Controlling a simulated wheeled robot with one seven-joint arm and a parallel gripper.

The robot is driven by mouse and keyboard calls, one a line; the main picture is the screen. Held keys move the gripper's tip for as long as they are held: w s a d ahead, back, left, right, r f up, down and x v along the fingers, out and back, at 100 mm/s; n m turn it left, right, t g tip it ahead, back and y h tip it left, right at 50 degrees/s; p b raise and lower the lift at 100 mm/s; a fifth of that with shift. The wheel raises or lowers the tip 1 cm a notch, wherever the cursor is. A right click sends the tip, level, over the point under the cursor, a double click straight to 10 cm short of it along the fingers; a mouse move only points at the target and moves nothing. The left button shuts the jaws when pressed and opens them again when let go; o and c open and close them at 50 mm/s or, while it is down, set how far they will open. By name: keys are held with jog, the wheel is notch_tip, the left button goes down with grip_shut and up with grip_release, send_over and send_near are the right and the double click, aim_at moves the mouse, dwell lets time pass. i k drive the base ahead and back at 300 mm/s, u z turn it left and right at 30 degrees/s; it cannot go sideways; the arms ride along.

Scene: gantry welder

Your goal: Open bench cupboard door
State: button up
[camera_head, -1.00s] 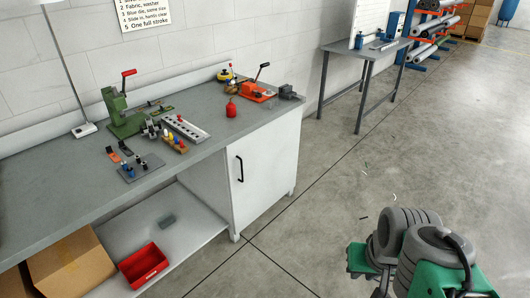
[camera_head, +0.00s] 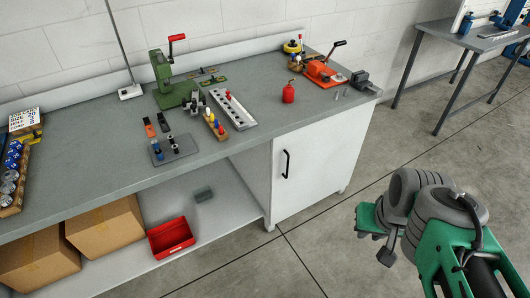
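The bench cupboard door (camera_head: 312,160) is a white panel under the right end of the grey workbench. It looks shut. Its black upright bar handle (camera_head: 286,164) is near the door's left edge. My gripper (camera_head: 372,236) is at the lower right, in front of and to the right of the door, apart from the handle. Green and dark finger parts show at its end, but whether they are open or shut is unclear. Nothing is seen held in it.
The workbench top (camera_head: 90,155) carries a green press (camera_head: 172,85), an orange tool (camera_head: 322,72) and a red bottle (camera_head: 289,92). Cardboard boxes (camera_head: 105,226) and a red bin (camera_head: 171,238) sit on the lower shelf. Floor before the door is clear. A second table (camera_head: 455,40) stands at back right.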

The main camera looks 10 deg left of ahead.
aim_at(310, 163)
jog(key=u, duration=0.65)
jog(key=i, duration=0.8)
jog(key=u, duration=0.75)
jog(key=i, duration=0.55)
jog(key=z, duration=0.05)
